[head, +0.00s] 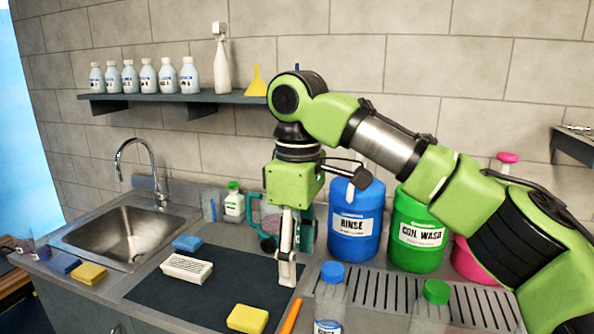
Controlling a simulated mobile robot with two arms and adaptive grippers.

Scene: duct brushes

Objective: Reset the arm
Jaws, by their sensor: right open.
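My right arm comes in from the right in green and black. My right gripper (287,262) points straight down over the right part of the dark mat (212,299). Its fingers look narrow from this side and nothing shows between them. The fingertips are low, close to the mat; I cannot tell whether they touch it. A white brush or slotted block (187,268) lies on the mat to the left of the gripper, apart from it. My left gripper is not in view.
A yellow sponge (248,318) and a blue sponge (187,243) lie near the mat. A sink (128,235) is at left. A blue rinse jug (355,221) and a green coil wash jug (416,231) stand behind the arm. Capped bottles (331,297) stand in front. A shelf (190,98) holds several bottles.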

